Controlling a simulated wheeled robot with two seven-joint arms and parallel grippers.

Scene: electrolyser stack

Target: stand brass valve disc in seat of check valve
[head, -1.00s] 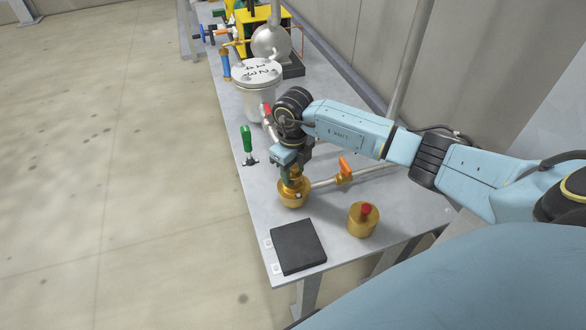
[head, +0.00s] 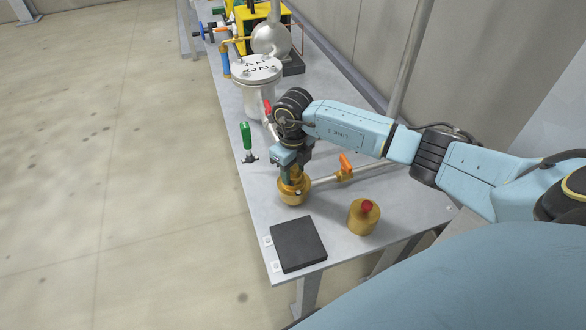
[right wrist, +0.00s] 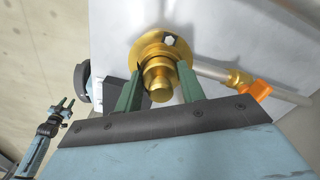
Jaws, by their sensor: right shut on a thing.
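The check valve (head: 292,196) is a round brass body on the bench, joined to a pipe on its right. My right gripper (head: 291,178) points down at its open top, and its green fingers are shut on the brass valve disc (right wrist: 158,78), a stepped round piece. In the right wrist view the disc lies over the check valve (right wrist: 148,47). The fingers hide its lower edge, so I cannot tell whether it touches the seat. My left gripper (right wrist: 63,105) shows small at the left of the right wrist view, its fingers apart and empty.
A brass cap with a red knob (head: 363,216) stands right of the valve. A black pad (head: 298,244) lies at the bench's front end. An orange-handled valve (head: 346,166) sits on the pipe. A green-handled tool (head: 247,138) and a white flanged vessel (head: 258,85) stand behind.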

